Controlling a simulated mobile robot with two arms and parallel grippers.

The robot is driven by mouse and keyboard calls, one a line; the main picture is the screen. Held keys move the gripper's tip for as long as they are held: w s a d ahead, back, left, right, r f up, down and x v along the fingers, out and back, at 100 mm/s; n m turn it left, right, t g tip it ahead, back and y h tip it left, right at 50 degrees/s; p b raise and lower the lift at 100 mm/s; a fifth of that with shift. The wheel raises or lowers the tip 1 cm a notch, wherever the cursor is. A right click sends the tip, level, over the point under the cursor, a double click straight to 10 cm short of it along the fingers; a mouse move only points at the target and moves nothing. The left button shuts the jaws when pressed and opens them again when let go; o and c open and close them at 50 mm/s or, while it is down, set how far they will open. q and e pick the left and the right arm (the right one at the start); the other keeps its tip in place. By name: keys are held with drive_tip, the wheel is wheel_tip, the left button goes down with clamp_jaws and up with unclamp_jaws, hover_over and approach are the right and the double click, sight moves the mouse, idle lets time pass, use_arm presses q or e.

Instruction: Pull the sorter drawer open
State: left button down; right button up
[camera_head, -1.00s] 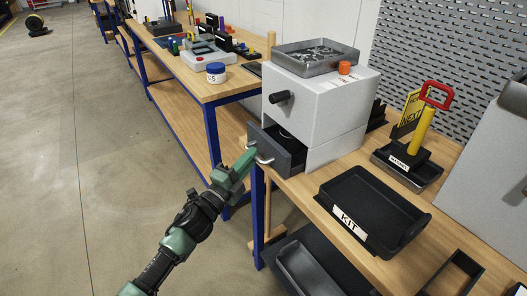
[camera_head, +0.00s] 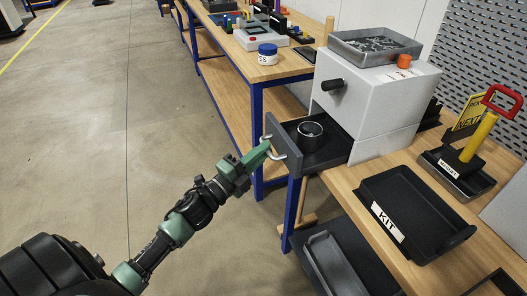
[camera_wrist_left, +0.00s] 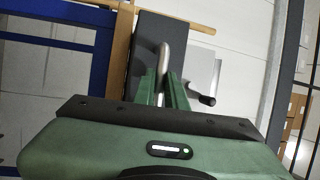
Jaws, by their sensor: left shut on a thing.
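The sorter (camera_head: 376,98) is a light grey box on the wooden bench, with a black knob on its front. Its dark grey drawer (camera_head: 330,152) stands well out past the bench edge, and a round dark cup with a pale rim (camera_head: 310,133) sits inside. My left gripper (camera_head: 266,150) is shut on the drawer's metal handle (camera_head: 279,156). In the left wrist view, the green fingers (camera_wrist_left: 163,90) close around the pale handle bar (camera_wrist_left: 164,58) against the dark drawer front. My right gripper is not in view.
A black KIT tray (camera_head: 437,222) lies on the bench to the right. A second bench with a blue leg (camera_head: 257,140) stands behind the drawer. The floor at left is clear.

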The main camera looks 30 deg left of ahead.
use_arm(q)
drive_tip(key=c, duration=1.7)
unclamp_jaws()
drive_tip(key=b+v, duration=0.1)
drive_tip(key=v, duration=0.6)
drive_tip(key=shift+s+a+f+b, duration=0.1)
drive_tip(key=shift+s+b, duration=0.2)
drive_tip(key=shift+s, duration=0.1)
